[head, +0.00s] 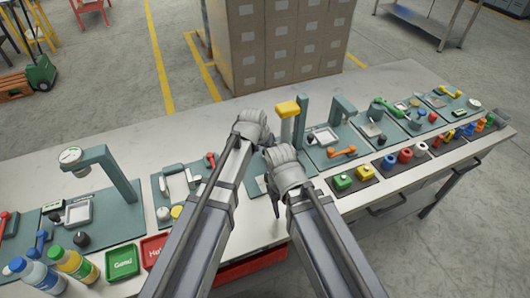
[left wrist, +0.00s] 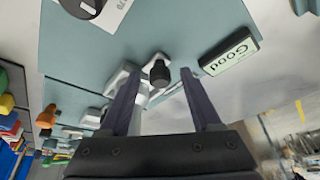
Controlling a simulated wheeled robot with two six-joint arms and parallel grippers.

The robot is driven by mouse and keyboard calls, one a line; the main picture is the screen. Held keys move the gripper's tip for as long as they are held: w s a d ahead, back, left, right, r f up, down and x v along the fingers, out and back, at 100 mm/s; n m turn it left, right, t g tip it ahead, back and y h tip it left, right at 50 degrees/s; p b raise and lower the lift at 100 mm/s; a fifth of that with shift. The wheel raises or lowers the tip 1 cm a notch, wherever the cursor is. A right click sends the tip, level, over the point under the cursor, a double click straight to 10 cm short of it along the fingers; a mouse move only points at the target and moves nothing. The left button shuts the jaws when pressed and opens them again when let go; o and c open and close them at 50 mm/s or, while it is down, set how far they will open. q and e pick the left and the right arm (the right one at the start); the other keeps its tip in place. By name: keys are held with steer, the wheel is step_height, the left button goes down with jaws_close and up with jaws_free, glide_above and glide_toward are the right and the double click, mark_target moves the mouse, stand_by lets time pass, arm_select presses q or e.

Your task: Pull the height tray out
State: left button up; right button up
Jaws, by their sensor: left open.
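My left gripper (head: 252,125) is over the middle of the bench in the head view, its fingertips hidden. In the left wrist view its fingers (left wrist: 163,100) are open, with a black knob (left wrist: 159,72) on a pale metal part seen between and beyond them. I cannot tell whether they touch it. Small metal trays show at several stations, one left (head: 78,213) and one right (head: 322,137). I cannot tell which is the height tray.
A dial gauge (head: 71,155) on a teal arm stands at left. A yellow-topped post (head: 288,109) stands just beyond my grippers. Green (head: 122,262) and red (head: 153,249) bins and bottles (head: 75,264) line the front left. Stacked cartons (head: 280,45) stand behind. The back left bench is clear.

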arm_select(q)
jaws_close()
stand_by(0.4)
stand_by(0.9)
